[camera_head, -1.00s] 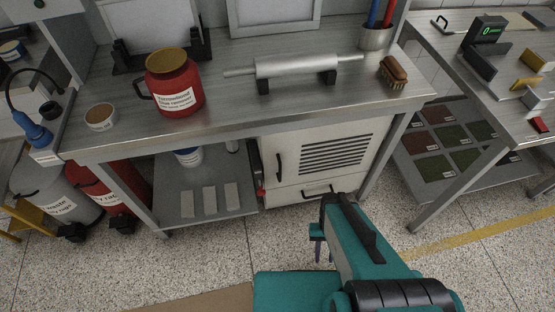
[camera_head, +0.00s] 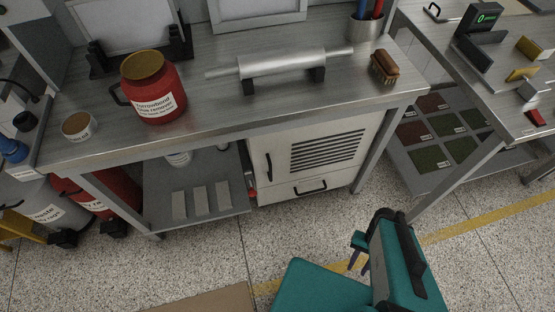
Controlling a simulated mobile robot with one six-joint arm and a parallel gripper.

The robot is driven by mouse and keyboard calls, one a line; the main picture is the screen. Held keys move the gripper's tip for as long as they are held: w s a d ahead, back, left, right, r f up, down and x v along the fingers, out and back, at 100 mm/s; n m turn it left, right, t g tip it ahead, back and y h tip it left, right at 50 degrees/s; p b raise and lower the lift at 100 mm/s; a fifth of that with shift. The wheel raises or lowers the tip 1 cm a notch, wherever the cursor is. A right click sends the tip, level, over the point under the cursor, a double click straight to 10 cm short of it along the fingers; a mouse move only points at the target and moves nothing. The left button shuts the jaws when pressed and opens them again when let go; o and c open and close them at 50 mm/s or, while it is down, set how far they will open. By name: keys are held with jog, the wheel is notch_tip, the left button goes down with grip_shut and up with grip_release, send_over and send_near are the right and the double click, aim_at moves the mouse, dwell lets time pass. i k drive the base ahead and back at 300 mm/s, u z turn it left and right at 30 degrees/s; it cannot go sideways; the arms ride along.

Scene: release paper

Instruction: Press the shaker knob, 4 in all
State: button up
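I cannot make out a shaker or its knob for sure. A blue device (camera_head: 13,151) with a black part above it stands at the left edge, partly cut off, and I cannot tell what it is. My gripper (camera_head: 357,268) is in the lower right of the view, above the floor and in front of the benches.
The steel bench (camera_head: 220,105) holds a red jar (camera_head: 155,88), a small tub (camera_head: 79,126), a roller on a stand (camera_head: 282,62) and a brush (camera_head: 384,66). A white cabinet (camera_head: 325,150) stands below. The floor in front is clear.

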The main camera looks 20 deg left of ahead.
aim_at(252, 193)
jog(key=z, duration=0.3)
jog(key=k, duration=1.05)
jog(key=u, duration=0.95)
jog(key=k, duration=0.5)
jog(key=u, duration=0.85)
jog(key=i, duration=1.4)
jog(key=z, duration=0.25)
